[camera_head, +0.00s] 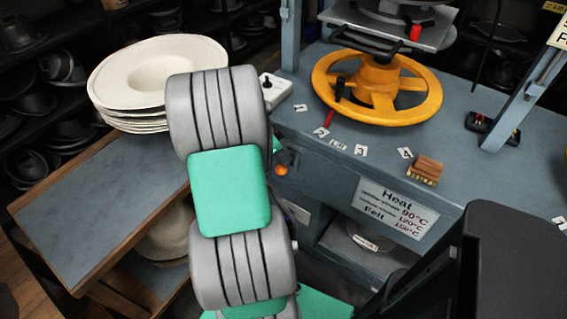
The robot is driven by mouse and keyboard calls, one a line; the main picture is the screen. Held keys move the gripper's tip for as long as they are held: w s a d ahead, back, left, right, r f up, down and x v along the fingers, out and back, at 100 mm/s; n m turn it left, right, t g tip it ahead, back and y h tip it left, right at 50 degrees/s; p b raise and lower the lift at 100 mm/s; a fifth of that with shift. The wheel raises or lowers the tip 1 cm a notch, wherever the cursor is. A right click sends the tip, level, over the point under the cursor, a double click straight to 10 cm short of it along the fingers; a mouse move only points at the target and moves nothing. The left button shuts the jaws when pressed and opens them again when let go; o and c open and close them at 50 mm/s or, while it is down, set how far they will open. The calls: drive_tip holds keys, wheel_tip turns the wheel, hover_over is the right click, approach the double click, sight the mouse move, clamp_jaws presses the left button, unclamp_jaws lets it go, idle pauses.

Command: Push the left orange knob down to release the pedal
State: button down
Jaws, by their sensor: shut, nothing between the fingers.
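An orange knob (281,170) shows on the front of the blue-grey press bench (310,185), just right of my arm. Part of its mount beside it is dark. My grey and green arm crosses the middle of the view and covers the bench front to the left of the knob. My gripper is not visible, so I cannot tell whether it touches the knob. I cannot make out the pedal.
A yellow handwheel (428,88) stands on the bench, with a wooden brush (427,170) and number cards near the front edge. Cream hat blanks (150,70) are stacked on a side table (95,205) at left. A large black shape fills the lower right.

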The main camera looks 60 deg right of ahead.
sight(280, 167)
drive_tip(key=shift+f, duration=0.1)
drive_tip(key=shift+f+b, duration=1.85)
drive_tip(key=shift+f, duration=0.35)
drive_tip(key=shift+r, duration=0.1)
drive_tip(key=shift+r+p, duration=2.7)
drive_tip(key=shift+r, duration=1.35)
